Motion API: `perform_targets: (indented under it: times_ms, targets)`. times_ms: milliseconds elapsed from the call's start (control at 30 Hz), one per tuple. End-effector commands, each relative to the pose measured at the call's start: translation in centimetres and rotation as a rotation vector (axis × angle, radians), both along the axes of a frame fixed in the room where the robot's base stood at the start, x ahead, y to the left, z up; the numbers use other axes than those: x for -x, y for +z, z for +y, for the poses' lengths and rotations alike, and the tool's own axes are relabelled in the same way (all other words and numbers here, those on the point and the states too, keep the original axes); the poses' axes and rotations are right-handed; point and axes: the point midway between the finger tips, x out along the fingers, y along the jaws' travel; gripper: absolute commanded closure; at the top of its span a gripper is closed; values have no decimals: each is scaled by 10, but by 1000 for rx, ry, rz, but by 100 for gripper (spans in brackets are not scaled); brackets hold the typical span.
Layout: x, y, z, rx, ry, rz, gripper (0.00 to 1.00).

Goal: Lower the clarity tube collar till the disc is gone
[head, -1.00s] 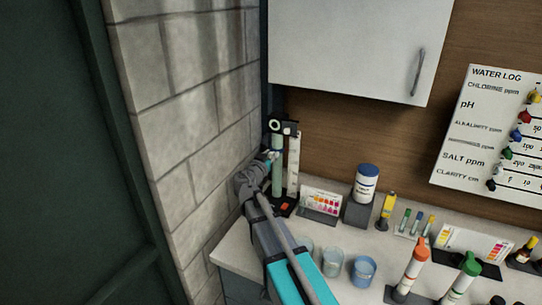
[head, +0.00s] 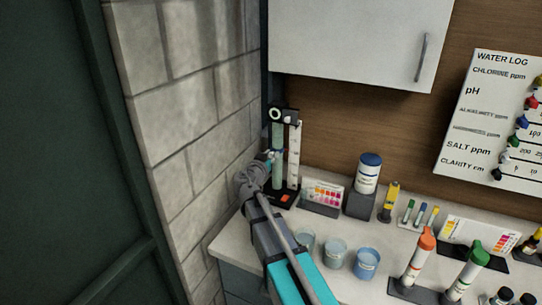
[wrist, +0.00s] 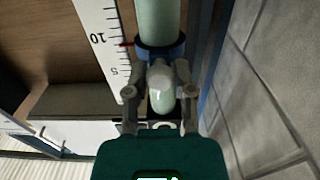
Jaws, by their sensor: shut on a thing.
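The clarity tube (head: 278,140) is a pale green upright cylinder on a dark stand at the wall corner. A white scale (head: 294,150) stands beside it. In the wrist view the tube (wrist: 158,18) runs up through the blue collar (wrist: 174,50), whose red pointer (wrist: 126,45) sits on the scale (wrist: 100,30) between 10 and 5, nearer 10. My gripper (wrist: 160,75) is shut on the collar, with a finger on each side. In the head view my gripper (head: 268,160) is at the tube's left side. The disc cannot be made out.
A block wall (head: 190,120) is close on the left. Right of the stand are a colour chart (head: 322,194), a blue-capped jar (head: 368,176) and cups (head: 335,252) on the counter. A white cabinet (head: 350,40) hangs above.

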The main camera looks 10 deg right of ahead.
Motion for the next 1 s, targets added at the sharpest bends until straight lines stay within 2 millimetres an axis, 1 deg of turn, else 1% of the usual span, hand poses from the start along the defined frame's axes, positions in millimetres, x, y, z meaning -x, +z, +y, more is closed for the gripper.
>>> perform_targets:
  times_ms: [33,100,467,500,567,600,667,1000]
  targets:
    - [0,-7,0,0,0,0,100]
    - [0,-9,0,0,0,0,100]
    - [0,-8,0,-1,0,1,100]
    - [0,-8,0,0,0,0,62]
    - [0,-8,0,0,0,0,51]
    - [0,-8,0,0,0,0,43]
    - [0,-8,0,0,0,0,33]
    - [0,-8,-1,0,-1,0,33]
